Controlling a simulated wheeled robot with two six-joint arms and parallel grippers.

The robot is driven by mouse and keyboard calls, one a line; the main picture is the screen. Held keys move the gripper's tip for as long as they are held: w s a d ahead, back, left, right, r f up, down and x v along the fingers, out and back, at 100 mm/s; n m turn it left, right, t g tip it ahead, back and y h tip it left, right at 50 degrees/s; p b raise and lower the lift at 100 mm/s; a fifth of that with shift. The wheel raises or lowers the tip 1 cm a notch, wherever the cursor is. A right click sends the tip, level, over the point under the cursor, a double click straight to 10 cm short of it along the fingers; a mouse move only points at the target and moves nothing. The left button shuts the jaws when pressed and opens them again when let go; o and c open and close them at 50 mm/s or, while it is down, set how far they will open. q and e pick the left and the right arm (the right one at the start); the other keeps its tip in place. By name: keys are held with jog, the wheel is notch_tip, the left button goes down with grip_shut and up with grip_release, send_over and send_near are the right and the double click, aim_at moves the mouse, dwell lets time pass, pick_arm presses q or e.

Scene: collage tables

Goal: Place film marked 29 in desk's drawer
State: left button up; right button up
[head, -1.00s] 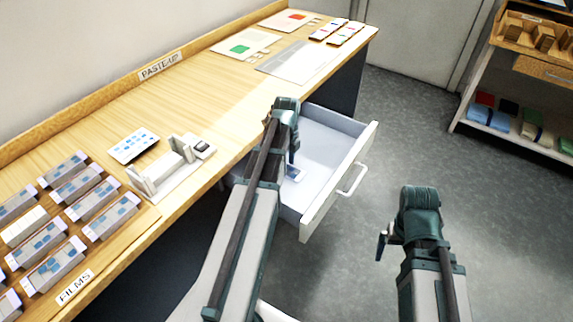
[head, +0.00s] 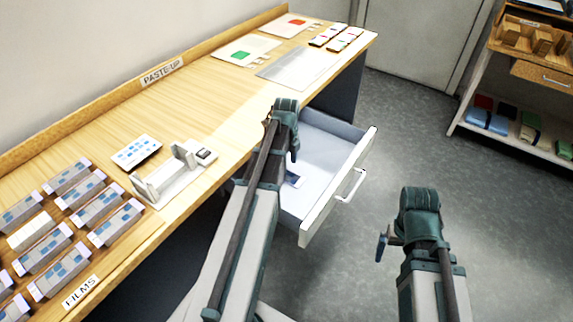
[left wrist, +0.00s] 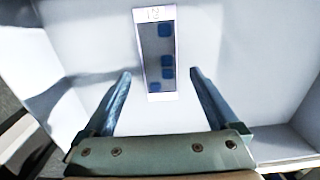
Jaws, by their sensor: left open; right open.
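A flat film strip (left wrist: 160,60) with blue frames lies on the floor of the open drawer (head: 352,185). Only a bit of this film (head: 294,180) shows in the head view, beside my left arm. My left gripper (head: 294,157) is above the drawer. In the left wrist view my left gripper (left wrist: 160,74) is open and empty, its fingers on either side of the film's line and apart from it. My right gripper (head: 382,247) is open over the floor, right of the drawer.
Several film boxes (head: 45,247) stand at the table's left by the FILMS label. A white holder (head: 168,182) and a blue-marked card (head: 136,151) are near the table's middle. Sheets lie at the far end. A shelf (head: 510,135) stands at right.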

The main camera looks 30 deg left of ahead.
pick_arm(q)
notch_tip(320, 180, up, 10)
jog(key=p, duration=0.8)
jog(key=shift+p, duration=0.4)
jog(key=shift+f, duration=0.25)
notch_tip(320, 180, down, 12)
jog(key=b, duration=1.2)
jog(key=shift+r, duration=0.25)
notch_tip(320, 180, up, 12)
jog(key=p, duration=1.2)
notch_tip(320, 180, down, 13)
jog(key=b, duration=1.3)
notch_tip(320, 180, up, 16)
jog(key=p, duration=1.6)
jog(key=shift+f, duration=0.15)
